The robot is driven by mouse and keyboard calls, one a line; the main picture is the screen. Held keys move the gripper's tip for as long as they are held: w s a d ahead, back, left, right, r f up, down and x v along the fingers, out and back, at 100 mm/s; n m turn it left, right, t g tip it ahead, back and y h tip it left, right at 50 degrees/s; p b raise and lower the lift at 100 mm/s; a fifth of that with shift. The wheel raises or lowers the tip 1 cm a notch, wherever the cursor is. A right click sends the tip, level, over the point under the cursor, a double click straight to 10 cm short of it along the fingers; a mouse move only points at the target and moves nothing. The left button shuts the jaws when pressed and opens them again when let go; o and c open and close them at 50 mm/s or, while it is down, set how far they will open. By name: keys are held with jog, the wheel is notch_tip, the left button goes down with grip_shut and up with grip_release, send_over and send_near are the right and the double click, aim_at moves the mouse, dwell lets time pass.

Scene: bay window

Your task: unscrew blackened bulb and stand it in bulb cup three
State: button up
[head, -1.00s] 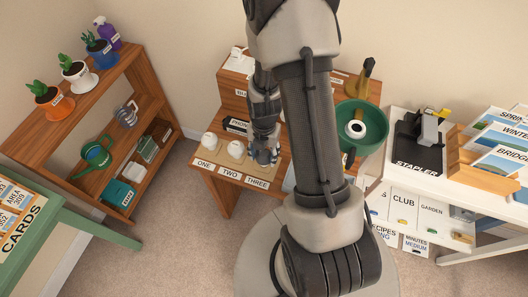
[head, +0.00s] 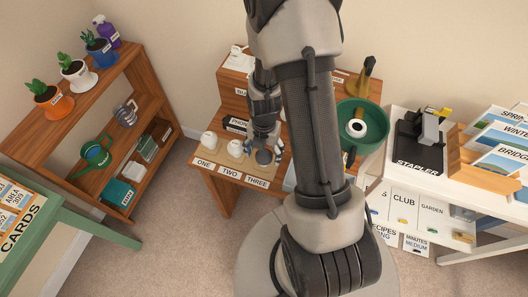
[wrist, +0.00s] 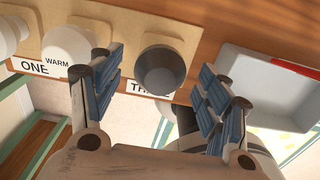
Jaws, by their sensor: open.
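The blackened bulb (wrist: 160,70) is a dark grey round globe at place three on the tan bulb board, seen from above in the wrist view. In the head view the bulb (head: 264,157) shows below my gripper (head: 265,146). In the wrist view my gripper (wrist: 163,82) is open, with blue-padded fingers either side of the bulb and a gap to each. The bulb hides the cup beneath it. White bulbs stand at places one (head: 208,140) and two (head: 235,148). The green lamp shade (head: 373,133) opens upward around a white ring with a dark middle.
A grey tray (wrist: 250,112) with a red item (wrist: 296,68) lies right of the board in the wrist view. A white bench with a stapler (head: 422,140) stands right of the lamp. A wooden shelf with pots stands left. Carpet is clear between.

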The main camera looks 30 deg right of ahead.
notch_tip(320, 180, up, 11)
jog(key=shift+r, duration=0.15)
dwell(0.9)
jog(key=s+a+r+m+t, duration=0.1)
jog(key=s+a+r+m, duration=0.2)
jog(key=r+m, duration=0.4)
jog(key=s+a+r+m+t, duration=0.2)
jog(key=s+a+r+m, duration=0.2)
jog(key=m, duration=0.6)
jog(key=s+a+r+m+t, duration=0.1)
jog(key=s+a+r+m, duration=0.2)
jog(key=s+r+m, duration=0.3)
notch_tip(320, 180, up, 4)
jog(key=m, duration=0.2)
jog(key=shift+s+a+r+m+t, duration=0.2)
jog(key=shift+s+a+m+t, duration=0.1)
jog(key=shift+a, duration=0.1)
